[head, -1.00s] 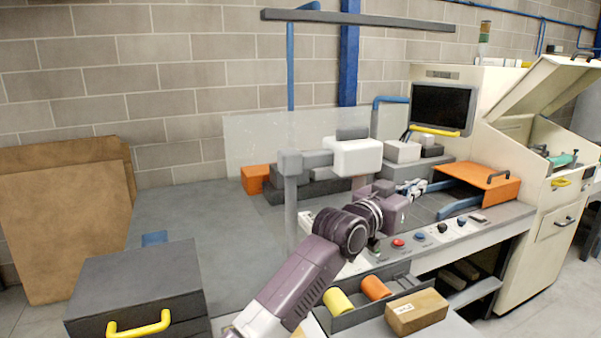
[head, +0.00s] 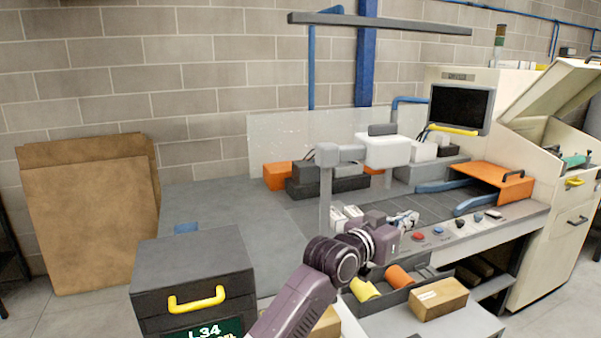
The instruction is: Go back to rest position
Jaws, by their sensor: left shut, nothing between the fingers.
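My left arm comes in from the bottom of the head view. Its purple wrist is in front of the grey workbench (head: 225,215). My left gripper (head: 408,219) is small and partly hidden behind the wrist. It is shut with nothing held, in front of the bench's control strip with its red button (head: 417,236). My right gripper is not in view.
A dark box with a yellow handle (head: 197,299) stands at the lower left. A grey bin (head: 402,294) with a yellow and an orange roll is beside a cardboard box (head: 438,299). A grey post (head: 326,195) stands behind the wrist. A monitor (head: 459,107) is at the right.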

